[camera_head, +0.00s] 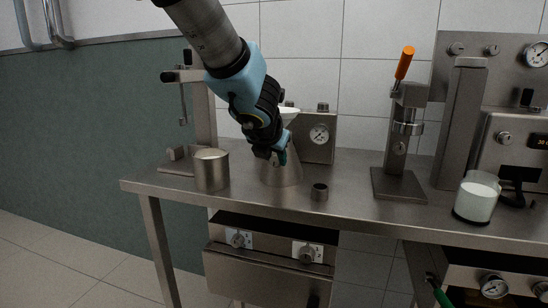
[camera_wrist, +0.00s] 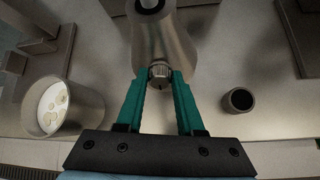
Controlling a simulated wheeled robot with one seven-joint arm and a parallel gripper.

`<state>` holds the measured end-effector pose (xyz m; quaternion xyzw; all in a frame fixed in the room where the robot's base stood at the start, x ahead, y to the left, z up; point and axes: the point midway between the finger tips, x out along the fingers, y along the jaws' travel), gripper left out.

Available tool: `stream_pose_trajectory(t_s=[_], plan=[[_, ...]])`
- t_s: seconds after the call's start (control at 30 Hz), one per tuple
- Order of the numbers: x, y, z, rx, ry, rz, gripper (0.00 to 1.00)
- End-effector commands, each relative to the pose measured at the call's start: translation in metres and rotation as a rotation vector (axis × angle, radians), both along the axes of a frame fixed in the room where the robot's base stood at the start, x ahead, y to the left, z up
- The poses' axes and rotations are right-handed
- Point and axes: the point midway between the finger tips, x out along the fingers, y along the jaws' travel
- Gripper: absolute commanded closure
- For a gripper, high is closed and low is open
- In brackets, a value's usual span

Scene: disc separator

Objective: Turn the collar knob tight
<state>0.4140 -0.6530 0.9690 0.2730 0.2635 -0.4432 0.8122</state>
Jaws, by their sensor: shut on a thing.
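In the wrist view the collar knob (camera_wrist: 159,73) is a small ridged metal knob on the near side of the steel separator body (camera_wrist: 165,38). My gripper (camera_wrist: 159,80) has its two teal fingers on either side of the knob, shut on it. In the head view my gripper (camera_head: 280,160) reaches down to the front of the conical separator (camera_head: 283,176), and the knob is hidden behind the fingers there. A pale funnel-like top (camera_head: 289,111) shows above the arm.
A steel cup (camera_head: 211,172) stands left of the separator; its pale contents show in the wrist view (camera_wrist: 53,103). A small dark-mouthed cup (camera_head: 319,192) stands to the right. Further right are a lever press (camera_head: 398,185) with an orange handle and a glass of white liquid (camera_head: 477,199).

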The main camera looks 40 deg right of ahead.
Motion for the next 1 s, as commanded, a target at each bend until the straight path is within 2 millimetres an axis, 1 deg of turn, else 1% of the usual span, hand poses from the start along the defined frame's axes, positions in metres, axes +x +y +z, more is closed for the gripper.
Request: stream_pose_trajectory(t_s=[0.47, 0.5, 0.7, 0.77, 1.0], plan=[[-0.0002, 0.0009, -0.0022, 0.011, -0.010, -0.004, 1.00], [-0.0002, 0.0009, -0.0022, 0.011, -0.010, -0.004, 0.61], [-0.0002, 0.0006, -0.0015, 0.010, -0.009, -0.005, 0.39], [-0.0002, 0.0005, -0.0013, 0.009, -0.010, -0.005, 0.33], [-0.0006, 0.0007, -0.0001, 0.007, -0.010, -0.004, 0.33]])
